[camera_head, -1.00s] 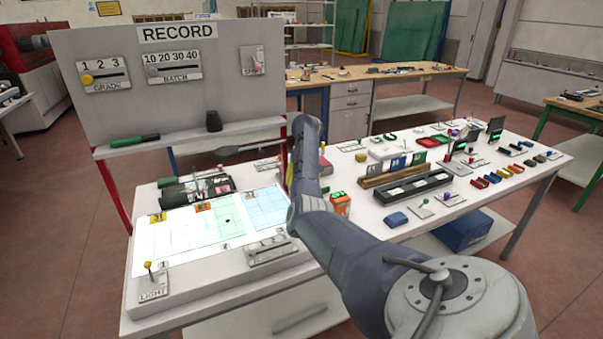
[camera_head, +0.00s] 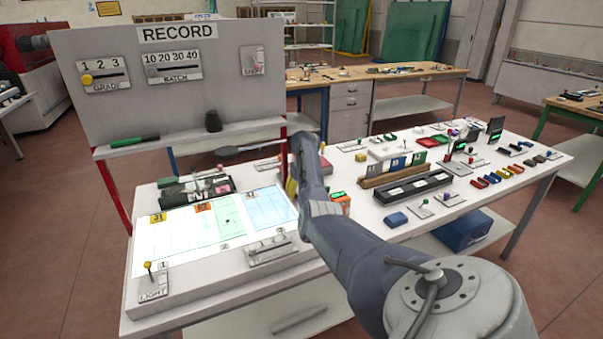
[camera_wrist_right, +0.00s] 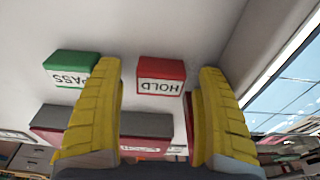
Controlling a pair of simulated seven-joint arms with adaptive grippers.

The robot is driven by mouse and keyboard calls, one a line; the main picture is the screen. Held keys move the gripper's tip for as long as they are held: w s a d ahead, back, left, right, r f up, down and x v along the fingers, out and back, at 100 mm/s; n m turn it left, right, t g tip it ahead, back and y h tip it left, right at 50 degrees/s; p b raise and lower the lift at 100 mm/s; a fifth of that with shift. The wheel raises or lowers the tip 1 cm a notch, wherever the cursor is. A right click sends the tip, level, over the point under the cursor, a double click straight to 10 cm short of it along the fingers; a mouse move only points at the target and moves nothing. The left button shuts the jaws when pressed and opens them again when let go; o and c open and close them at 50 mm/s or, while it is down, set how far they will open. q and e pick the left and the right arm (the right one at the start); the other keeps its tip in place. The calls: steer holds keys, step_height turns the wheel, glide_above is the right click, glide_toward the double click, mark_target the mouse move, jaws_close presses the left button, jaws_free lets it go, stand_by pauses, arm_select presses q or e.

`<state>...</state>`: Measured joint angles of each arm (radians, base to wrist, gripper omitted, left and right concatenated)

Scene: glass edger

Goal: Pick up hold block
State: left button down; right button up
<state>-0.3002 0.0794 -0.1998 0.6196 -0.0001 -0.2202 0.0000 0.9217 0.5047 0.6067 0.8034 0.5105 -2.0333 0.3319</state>
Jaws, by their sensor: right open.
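The hold block is red with a white face reading HOLD, upside down in the right wrist view (camera_wrist_right: 161,78). My right gripper (camera_wrist_right: 160,90) is open, its yellow ridged fingers on either side of the view. The hold block appears between them, farther off, with no visible contact. In the head view a yellow part of my right gripper (camera_head: 291,187) shows beside my arm; the rest is mostly hidden. I cannot pick out the hold block in the head view. My left gripper is not in view.
A green PASS block (camera_wrist_right: 70,70) stands left of the hold block, partly behind the left finger. Another red part shows beside the right finger. The lit panel (camera_head: 170,240) lies left of my arm. A black tray (camera_head: 405,190) and small parts stand to the right.

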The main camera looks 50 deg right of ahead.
steer(key=shift+c, duration=0.5)
steer(key=c, duration=1.2)
steer(key=shift+r, duration=0.1)
